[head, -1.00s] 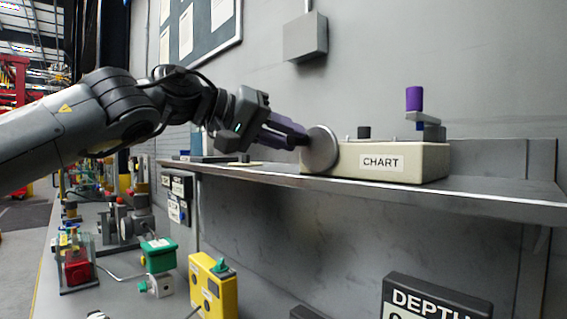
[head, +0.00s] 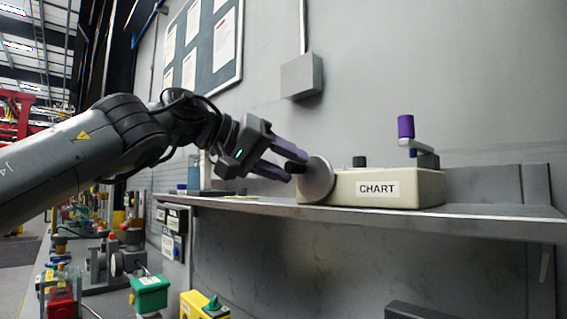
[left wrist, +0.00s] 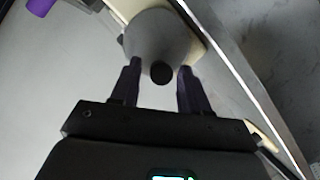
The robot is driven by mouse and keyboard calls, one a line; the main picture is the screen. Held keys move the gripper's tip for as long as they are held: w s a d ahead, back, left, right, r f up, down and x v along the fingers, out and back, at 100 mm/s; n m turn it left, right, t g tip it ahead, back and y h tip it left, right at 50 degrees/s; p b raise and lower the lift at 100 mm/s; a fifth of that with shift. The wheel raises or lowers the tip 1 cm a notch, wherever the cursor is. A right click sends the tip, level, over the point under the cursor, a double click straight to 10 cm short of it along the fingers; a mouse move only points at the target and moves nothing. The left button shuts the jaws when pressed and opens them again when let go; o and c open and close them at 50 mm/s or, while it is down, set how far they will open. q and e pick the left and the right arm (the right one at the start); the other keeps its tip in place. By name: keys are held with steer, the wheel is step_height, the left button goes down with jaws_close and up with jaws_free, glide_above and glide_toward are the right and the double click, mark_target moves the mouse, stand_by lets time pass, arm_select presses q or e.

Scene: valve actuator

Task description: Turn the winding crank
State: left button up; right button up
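A cream box labelled CHART (head: 410,189) sits on the wall shelf. A round grey disc (head: 318,181) with a black knob (head: 295,167) is on its left end. A crank-like arm with an upright purple handle (head: 405,127) stands at its right end. My left gripper (head: 291,168) is open at the disc, its purple fingers on either side of the knob. In the left wrist view the knob (left wrist: 161,73) lies between the fingertips, with gaps on both sides. The purple handle is partly cut off at that view's top left. My right gripper is not in view.
The shelf (head: 480,212) has a pale front edge under the box. A grey wall box (head: 301,76) and a notice board (head: 208,45) are above. Green (head: 149,293) and yellow (head: 200,306) devices stand lower left. The wall behind the box is clear.

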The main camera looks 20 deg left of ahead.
arm_select(q)
steer(key=shift+a, duration=0.15)
steer(key=b+v, duration=0.5)
steer(key=v, duration=0.5)
steer(key=shift+s+a+r, duration=0.15)
steer(key=shift+s, duration=0.2)
steer(key=shift+w, duration=0.1)
